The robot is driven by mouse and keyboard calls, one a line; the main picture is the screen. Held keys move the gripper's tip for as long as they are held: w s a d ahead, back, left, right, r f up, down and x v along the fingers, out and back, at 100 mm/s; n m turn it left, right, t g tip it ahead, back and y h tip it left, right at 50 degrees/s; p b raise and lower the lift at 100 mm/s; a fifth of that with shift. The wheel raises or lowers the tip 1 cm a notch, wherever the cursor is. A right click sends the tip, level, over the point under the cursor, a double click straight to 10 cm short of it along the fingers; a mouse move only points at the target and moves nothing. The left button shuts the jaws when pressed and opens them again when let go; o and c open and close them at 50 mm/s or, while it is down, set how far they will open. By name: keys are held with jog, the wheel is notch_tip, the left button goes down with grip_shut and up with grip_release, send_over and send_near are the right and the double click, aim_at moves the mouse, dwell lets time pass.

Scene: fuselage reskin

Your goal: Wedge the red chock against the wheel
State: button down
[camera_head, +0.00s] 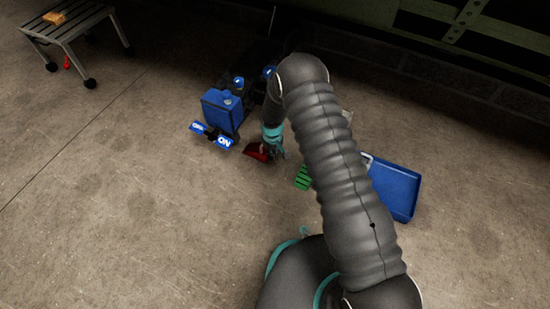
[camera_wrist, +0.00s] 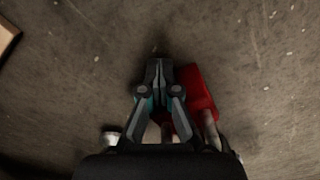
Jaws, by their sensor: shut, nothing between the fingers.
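The red chock (camera_head: 257,152) lies on the concrete floor, just in front of the blue machine. In the wrist view the red chock (camera_wrist: 202,88) is close beside the right side of my gripper (camera_wrist: 158,64), partly hidden by the fingers. I cannot tell if they touch. My gripper is shut with nothing between its fingertips and points down near the floor. In the head view my gripper (camera_head: 278,151) is just right of the chock. No wheel beside the chock can be made out clearly; the machine's dark underside hides it.
The blue machine (camera_head: 222,110) stands behind the chock, with a blue-and-white labelled piece (camera_head: 211,136) in front. A green block (camera_head: 302,178) and a blue bin (camera_head: 395,188) lie to the right. A wheeled stand (camera_head: 72,28) is far left.

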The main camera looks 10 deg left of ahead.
jog(key=shift+w+a, duration=0.3)
jog(key=shift+a, duration=0.45)
jog(key=shift+w+a, duration=0.25)
jog(key=shift+a, duration=0.45)
jog(key=shift+w+a, duration=0.3)
jog(key=shift+a, duration=0.45)
dwell(1.5)
jog(key=shift+w+a, duration=0.1)
jog(key=shift+a, duration=0.2)
jog(key=shift+s+d+p, duration=0.25)
jog(key=shift+d, duration=0.5)
jog(key=shift+s+d+p, duration=0.25)
jog(key=shift+d, duration=0.45)
jog(key=shift+r+p, duration=1.75)
jog(key=shift+r, duration=2.25)
jog(key=shift+s, duration=0.1)
